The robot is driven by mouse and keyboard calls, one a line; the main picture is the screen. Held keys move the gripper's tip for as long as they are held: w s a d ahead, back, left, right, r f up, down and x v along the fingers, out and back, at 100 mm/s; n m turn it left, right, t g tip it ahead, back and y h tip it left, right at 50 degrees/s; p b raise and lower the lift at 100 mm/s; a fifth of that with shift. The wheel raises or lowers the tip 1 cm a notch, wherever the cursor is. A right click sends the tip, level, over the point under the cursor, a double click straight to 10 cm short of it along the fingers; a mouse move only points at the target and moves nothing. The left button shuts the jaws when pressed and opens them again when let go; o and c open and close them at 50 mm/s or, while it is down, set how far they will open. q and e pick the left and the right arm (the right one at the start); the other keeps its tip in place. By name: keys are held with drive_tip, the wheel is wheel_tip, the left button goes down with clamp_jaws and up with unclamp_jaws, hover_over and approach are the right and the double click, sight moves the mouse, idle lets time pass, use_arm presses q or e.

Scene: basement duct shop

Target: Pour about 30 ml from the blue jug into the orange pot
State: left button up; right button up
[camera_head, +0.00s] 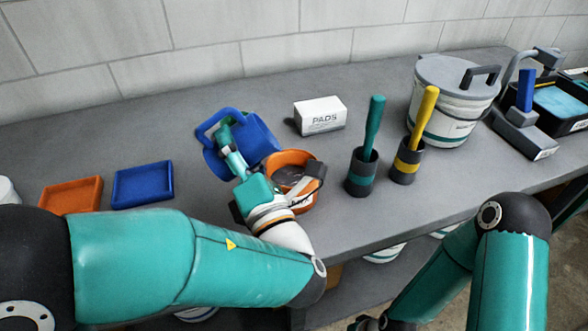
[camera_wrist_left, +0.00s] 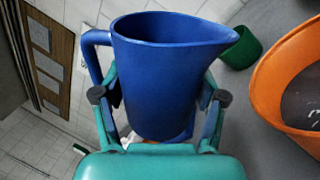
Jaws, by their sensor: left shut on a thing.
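The blue jug (camera_head: 258,138) is held above the bench, just up and left of the orange pot (camera_head: 308,200). My left gripper (camera_head: 230,150) is shut on the jug, with a finger on each side of its body in the left wrist view (camera_wrist_left: 160,105). There the blue jug (camera_wrist_left: 165,80) has its handle at left and its spout pointing right, towards the orange pot (camera_wrist_left: 268,95). The pot has a dark inside. No liquid or stream shows, and the jug's exact tilt is hard to tell.
A white PADS box (camera_head: 320,115) stands behind the pot. Two dark cups with a teal (camera_head: 374,125) and a yellow handle (camera_head: 424,115) stand to its right, before a lidded bucket (camera_head: 440,125). Orange (camera_head: 70,195) and blue trays (camera_head: 143,185) lie left.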

use_arm(q)
drive_tip(key=shift+d+f+n+b, duration=0.1)
drive_tip(key=shift+f+n+b, duration=0.2)
drive_tip(key=shift+f+n, duration=0.15)
drive_tip(key=shift+w+f+n+g+y+b, duration=0.1)
drive_tip(key=shift+f+n+g+y+b, duration=0.2)
drive_tip(key=shift+n+b, duration=0.15)
drive_tip(key=shift+w+d+r+n, duration=0.15)
drive_tip(key=shift+r+n, duration=0.3)
drive_tip(key=shift+n, duration=0.35)
drive_tip(key=shift+r+n+g, duration=0.1)
drive_tip(key=shift+n+g, duration=0.2)
drive_tip(key=shift+n, duration=0.5)
drive_tip(key=f+n+b, duration=0.1)
drive_tip(key=n+b, duration=0.1)
drive_tip(key=a+f+n+g+b, duration=0.1)
drive_tip(key=n, duration=0.1)
drive_tip(key=a+f+n+g+b, duration=0.1)
drive_tip(key=n+b, duration=0.1)
drive_tip(key=shift+s+f+n+b, duration=0.3)
drive_tip(key=shift+s+n, duration=0.1)
drive_tip(key=shift+s+a+f+n+b, duration=0.1)
drive_tip(key=shift+a+f+n+b, duration=0.1)
drive_tip(key=shift+f+n+b, duration=0.5)
drive_tip(key=shift+r, duration=0.15)
